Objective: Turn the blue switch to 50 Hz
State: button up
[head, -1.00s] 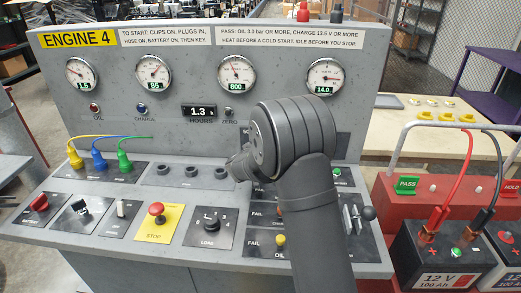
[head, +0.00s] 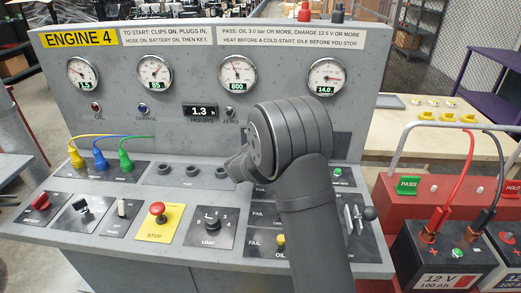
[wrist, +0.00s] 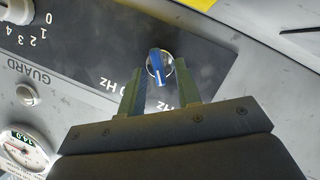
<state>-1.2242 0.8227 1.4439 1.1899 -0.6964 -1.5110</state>
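The blue switch (wrist: 159,64) is a small round knob with a blue grip bar on a dark panel, seen in the wrist view. Its bar lies nearly upright in that picture, tilted slightly. Upside-down "Hz" labels are beside it, partly covered by the fingers, so I cannot tell which one the bar marks. My gripper (wrist: 160,83) is open, with a greenish finger on each side and the switch between and just beyond the tips. I cannot tell whether they touch it. In the head view my arm hides the switch and gripper.
The panel's load knob (head: 211,222), yellow-backed stop button (head: 157,212), levers (head: 354,215) and plugged cables (head: 99,158) are around my arm. A guard button (wrist: 27,95) shows near the switch in the wrist view. A 12 V battery (head: 437,262) stands at right.

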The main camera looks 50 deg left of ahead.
jog(key=v, duration=1.7)
jog(key=shift+s+d, duration=0.15)
jog(key=shift+d, duration=0.05)
jog(key=x, duration=1.7)
jog(key=shift+w+a, duration=0.15)
jog(key=shift+w, duration=0.05)
jog(key=shift+s, duration=0.15)
